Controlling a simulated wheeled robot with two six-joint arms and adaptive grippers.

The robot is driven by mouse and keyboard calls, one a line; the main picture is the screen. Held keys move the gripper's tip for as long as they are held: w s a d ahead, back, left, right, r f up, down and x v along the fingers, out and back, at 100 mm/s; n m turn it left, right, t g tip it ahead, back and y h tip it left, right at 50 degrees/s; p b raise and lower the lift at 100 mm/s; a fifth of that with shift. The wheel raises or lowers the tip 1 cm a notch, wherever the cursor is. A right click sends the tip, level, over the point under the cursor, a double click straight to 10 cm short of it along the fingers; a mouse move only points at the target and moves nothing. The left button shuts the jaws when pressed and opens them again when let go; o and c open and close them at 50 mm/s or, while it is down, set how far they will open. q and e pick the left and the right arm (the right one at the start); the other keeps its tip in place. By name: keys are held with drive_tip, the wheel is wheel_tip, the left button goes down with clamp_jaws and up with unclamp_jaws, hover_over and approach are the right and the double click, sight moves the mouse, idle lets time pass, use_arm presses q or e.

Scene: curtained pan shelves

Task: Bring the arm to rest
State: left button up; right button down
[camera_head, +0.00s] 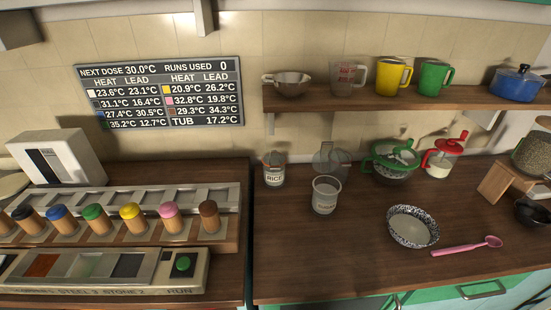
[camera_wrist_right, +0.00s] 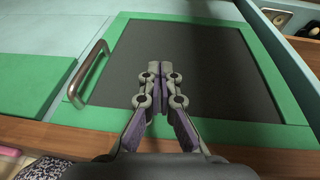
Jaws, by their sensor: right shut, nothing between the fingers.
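My right gripper (camera_wrist_right: 160,78) shows in the right wrist view with its two fingers together and nothing between them. Below its fingertips is a green-framed door with a dark panel (camera_wrist_right: 200,65). A metal bar handle (camera_wrist_right: 89,73) is on the door's left side, apart from the fingers. Neither of my grippers shows in the head view, and my left gripper is in no view.
A speckled bowl (camera_head: 413,227) and a pink spoon (camera_head: 467,247) lie on the wooden counter (camera_head: 320,270). A sugar jar (camera_head: 325,195) and a rice jar (camera_head: 273,170) stand behind. Coloured pegs (camera_head: 131,217) line the left rack. Mugs and a blue pot (camera_head: 517,84) are on the shelf (camera_head: 330,98).

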drive_tip(key=s+d+f+g, duration=0.1)
drive_tip(key=s+f, duration=0.3)
drive_tip(key=f, duration=0.6)
drive_tip(key=s+d+f, duration=0.1)
drive_tip(key=s+f, duration=0.2)
drive_tip(key=f, duration=0.8)
drive_tip(key=s+f+b, duration=0.1)
drive_tip(key=s+f, duration=1)
drive_tip(key=s, duration=0.4)
drive_tip(key=shift+s+d+g, duration=0.2)
drive_tip(key=shift+d+g, duration=0.15)
drive_tip(key=shift+g, duration=0.05)
drive_tip(key=shift+m, duration=0.3)
